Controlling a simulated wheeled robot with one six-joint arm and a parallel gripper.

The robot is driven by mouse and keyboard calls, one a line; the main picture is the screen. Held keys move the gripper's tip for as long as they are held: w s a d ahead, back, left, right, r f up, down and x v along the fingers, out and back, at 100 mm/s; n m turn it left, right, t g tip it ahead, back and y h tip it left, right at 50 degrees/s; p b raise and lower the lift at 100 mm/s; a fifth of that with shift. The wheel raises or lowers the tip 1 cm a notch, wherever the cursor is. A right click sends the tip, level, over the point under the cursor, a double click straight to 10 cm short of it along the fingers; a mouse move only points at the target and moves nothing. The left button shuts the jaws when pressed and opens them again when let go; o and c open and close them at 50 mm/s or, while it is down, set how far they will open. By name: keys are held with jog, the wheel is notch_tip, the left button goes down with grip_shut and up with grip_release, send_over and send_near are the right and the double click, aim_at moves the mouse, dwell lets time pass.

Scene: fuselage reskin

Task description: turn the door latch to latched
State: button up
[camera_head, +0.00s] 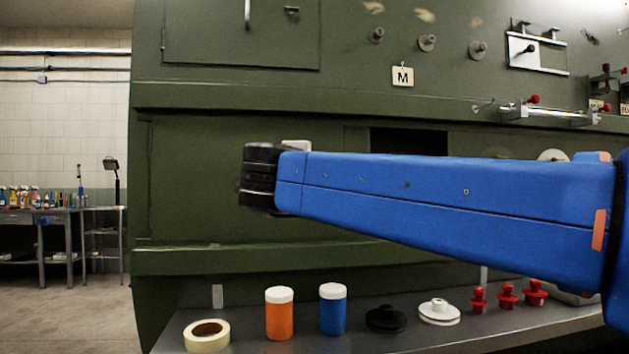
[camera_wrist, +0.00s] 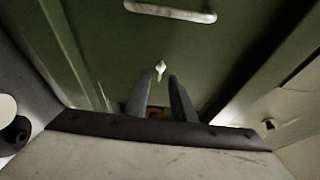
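The door latch is a small pale knob (camera_wrist: 160,69) on a green panel in the wrist view. It looks slightly tilted, and I cannot tell whether it is latched. In the head view, a small dark latch-like fitting (camera_head: 291,10) sits near the top of the green door (camera_head: 240,40). My gripper (camera_wrist: 159,78) is open in the wrist view. Its two dark fingers point toward the knob, which appears between and just beyond their tips, apart from them. In the head view my blue arm crosses the middle, and the gripper's fingers are not visible.
A pale bar handle (camera_wrist: 172,11) lies beyond the knob. Green ribs flank the panel. Below my arm, a grey shelf (camera_head: 450,340) holds a tape roll (camera_head: 206,335), an orange bottle (camera_head: 279,315), a blue bottle (camera_head: 333,312) and several red knobs. A clamp rail (camera_head: 545,112) is at right.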

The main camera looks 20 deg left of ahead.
jog(key=s+d, duration=0.2)
jog(key=s, duration=1.2)
jog(key=shift+d, duration=0.15)
jog(key=shift+s, duration=0.1)
jog(key=w+d+r+n+t+y, duration=0.1)
jog(key=w+d+r+n+y, duration=0.2)
jog(key=w+d+n+y, duration=0.45)
jog(key=w+d+f+n+g, duration=0.25)
jog(key=d+f+n, duration=0.45)
jog(key=d+f, duration=0.45)
jog(key=s+d+f+n+g+h, duration=0.1)
jog(key=s+d+f+g+h, duration=0.2)
jog(key=d+f, duration=0.75)
jog(key=s+d+f+n+g+h, duration=0.2)
jog(key=s+d+f+g, duration=0.15)
jog(key=d+f, duration=0.7)
jog(key=s+d+f+g+h, duration=0.2)
jog(key=s+d+f, duration=0.4)
jog(key=s+f, duration=0.2)
jog(key=s+d+f+m+g+h, duration=0.1)
jog(key=s+d+f+g+h, duration=0.2)
jog(key=s+d+f, duration=0.4)
notch_tip(320, 180, down, 5)
jog(key=shift+s+r, duration=0.1)
jog(key=shift+s, duration=0.25)
